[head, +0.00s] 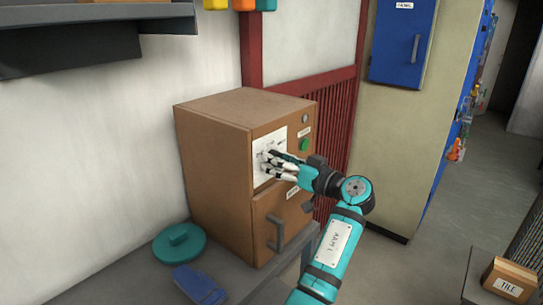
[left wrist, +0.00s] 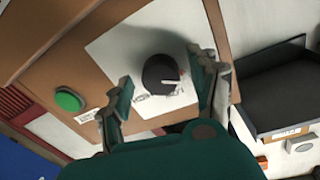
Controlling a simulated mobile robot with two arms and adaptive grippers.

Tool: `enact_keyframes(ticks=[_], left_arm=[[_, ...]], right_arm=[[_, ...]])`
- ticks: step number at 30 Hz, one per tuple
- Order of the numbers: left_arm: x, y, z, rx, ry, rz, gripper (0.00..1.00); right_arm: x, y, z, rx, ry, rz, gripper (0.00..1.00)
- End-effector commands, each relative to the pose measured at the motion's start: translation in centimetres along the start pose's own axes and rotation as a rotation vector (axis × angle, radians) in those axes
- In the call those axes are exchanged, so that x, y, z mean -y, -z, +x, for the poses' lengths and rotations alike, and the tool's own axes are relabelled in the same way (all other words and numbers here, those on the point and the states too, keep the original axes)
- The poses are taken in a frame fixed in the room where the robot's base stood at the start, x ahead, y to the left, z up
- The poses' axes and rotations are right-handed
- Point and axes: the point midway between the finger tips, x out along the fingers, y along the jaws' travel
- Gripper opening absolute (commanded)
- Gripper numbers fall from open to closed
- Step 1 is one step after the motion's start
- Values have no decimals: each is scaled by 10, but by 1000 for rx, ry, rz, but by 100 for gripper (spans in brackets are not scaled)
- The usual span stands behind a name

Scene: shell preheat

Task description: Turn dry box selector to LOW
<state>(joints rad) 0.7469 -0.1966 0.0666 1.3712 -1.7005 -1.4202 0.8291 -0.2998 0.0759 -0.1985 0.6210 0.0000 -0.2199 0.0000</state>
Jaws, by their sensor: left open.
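The dry box (head: 212,160) is a brown cabinet with a white selector plate (head: 260,173) on its front. The selector knob (left wrist: 160,74) is black and round with a white pointer line, which points right in the left wrist view. Small markings on the plate (left wrist: 115,48) are too small to read. My left gripper (head: 268,163) is open at the plate. In the left wrist view its fingers stand on either side of the knob, with gaps visible on both sides. The gripper hides the knob in the head view. My right gripper is not in view.
A green button (head: 304,145) sits right of the plate, and a door handle (head: 276,233) below it. A teal lid (head: 180,243) and a blue object (head: 199,284) lie on the grey bench left of the box. A red slatted panel (head: 335,110) stands behind.

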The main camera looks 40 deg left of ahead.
Motion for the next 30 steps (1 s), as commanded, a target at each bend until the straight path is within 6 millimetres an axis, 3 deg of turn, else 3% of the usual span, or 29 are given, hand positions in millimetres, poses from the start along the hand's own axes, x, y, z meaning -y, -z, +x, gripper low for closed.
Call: enact_keyframes(ticks=[8,21,30], left_arm=[[0,0,-1,0,0,0,61],[0,0,0,-1,0,0,6],[0,1,0,1,0,41,6]], right_arm=[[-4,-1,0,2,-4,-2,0],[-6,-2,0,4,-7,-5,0],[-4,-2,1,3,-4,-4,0]])
